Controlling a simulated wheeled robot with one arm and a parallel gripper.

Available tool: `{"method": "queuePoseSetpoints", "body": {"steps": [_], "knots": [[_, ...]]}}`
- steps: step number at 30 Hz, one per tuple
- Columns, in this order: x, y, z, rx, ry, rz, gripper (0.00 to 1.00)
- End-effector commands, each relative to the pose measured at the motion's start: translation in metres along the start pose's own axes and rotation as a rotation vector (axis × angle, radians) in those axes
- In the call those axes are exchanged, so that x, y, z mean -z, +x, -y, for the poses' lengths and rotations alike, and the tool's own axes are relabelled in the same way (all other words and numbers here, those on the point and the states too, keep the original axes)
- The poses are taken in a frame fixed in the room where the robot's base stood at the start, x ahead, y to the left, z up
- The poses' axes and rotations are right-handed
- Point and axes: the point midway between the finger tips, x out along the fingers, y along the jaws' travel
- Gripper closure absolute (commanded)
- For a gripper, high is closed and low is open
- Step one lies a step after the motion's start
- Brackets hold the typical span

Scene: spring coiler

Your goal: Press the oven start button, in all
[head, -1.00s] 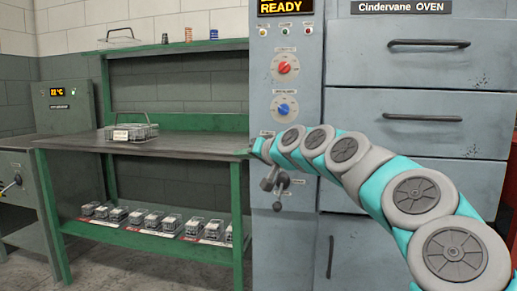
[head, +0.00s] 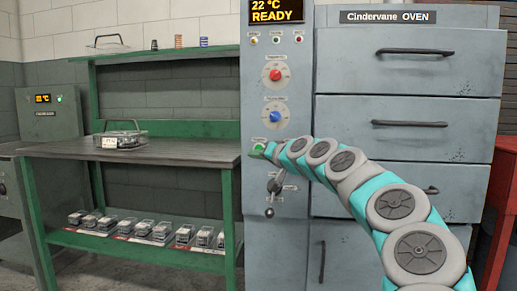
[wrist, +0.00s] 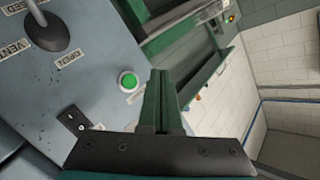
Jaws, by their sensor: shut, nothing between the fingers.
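The Cindervane oven (head: 410,80) is a grey cabinet with a control panel on its left side. The green start button (head: 259,146) sits low on that panel, under the blue knob. It also shows in the wrist view as a lit green button in a pale ring (wrist: 128,81). My gripper (head: 262,152) is shut and empty at the panel, close to the button. In the wrist view my gripper's fingers (wrist: 161,75) are just right of the button, and the button's face is uncovered. I cannot tell the depth gap. The display (head: 277,12) reads 22 °C, READY.
A red knob (head: 275,74) and a blue knob (head: 275,116) are above the button. A vent lever (head: 275,186) is below it. A red structure (head: 503,190) is at the right edge.

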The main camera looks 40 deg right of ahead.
Motion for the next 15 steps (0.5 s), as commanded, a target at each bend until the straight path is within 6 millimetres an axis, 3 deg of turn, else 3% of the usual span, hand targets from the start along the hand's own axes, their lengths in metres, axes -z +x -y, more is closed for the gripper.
{"method": "queuePoseSetpoints", "body": {"steps": [9, 15], "knots": [[0.022, 0.031, -0.02, -0.001, 0.0, 0.003, 1.0], [0.029, 0.041, -0.029, 0.0, 0.001, 0.002, 1.0]]}}
